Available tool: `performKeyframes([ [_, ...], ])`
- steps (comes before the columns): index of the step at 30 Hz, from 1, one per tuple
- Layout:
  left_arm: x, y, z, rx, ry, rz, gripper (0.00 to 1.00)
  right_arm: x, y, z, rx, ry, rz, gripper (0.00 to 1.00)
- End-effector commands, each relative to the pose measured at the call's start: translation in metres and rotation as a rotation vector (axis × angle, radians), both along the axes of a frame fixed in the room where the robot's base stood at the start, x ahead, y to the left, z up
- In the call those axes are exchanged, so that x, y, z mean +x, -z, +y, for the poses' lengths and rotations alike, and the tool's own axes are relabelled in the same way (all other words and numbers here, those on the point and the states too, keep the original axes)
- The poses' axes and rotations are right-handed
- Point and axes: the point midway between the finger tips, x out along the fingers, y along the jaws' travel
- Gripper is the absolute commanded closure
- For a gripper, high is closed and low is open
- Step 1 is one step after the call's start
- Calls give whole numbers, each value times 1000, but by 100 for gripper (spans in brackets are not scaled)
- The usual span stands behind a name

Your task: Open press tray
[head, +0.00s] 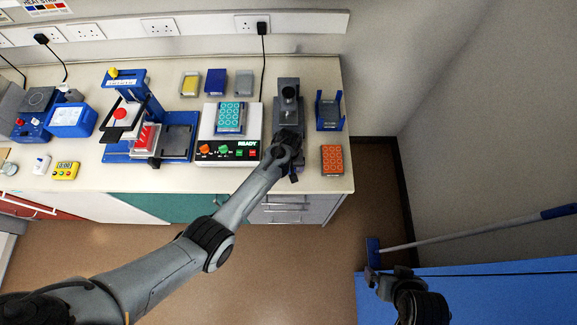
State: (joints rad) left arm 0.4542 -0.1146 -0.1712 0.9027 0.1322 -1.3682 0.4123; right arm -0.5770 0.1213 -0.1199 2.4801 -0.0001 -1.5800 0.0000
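A dark grey press-like device (288,92) with a round upright part stands on the bench right of centre. My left arm reaches across the floor to it. My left gripper (290,166) is at the device's front, over its lower part, and hides what is there. I cannot make out a tray on it, nor whether the gripper touches it. The fingers are too small and dark to tell open from shut. A blue-framed press (181,122) with a red block on its base stands further left. My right gripper (372,275) is low at the right, away from the bench; its fingers are unclear.
A white unit marked READY (230,153) holds a cyan well plate (230,116) just left of my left gripper. An orange block (332,159) and a blue rack (329,111) stand to its right. A blue surface (480,295) and a pole (470,235) are near my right arm.

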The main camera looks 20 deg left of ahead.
Motion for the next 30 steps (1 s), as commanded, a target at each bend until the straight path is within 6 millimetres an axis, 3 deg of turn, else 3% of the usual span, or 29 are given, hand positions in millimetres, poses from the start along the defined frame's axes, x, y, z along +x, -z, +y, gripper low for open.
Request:
performKeyframes([
  [8, 1, -10, 0, 1, 0, -2, 15, -1, -1, 0, 0, 0, 3, 0],
  [22, 1, -83, 1, 0, 0, -3, 15, -2, -2, 0, 2, 0, 4, 0],
  [30, 1, -106, 0, 0, 0, -1, 15, -2, -1, 1, 2, 1, 4, 0],
])
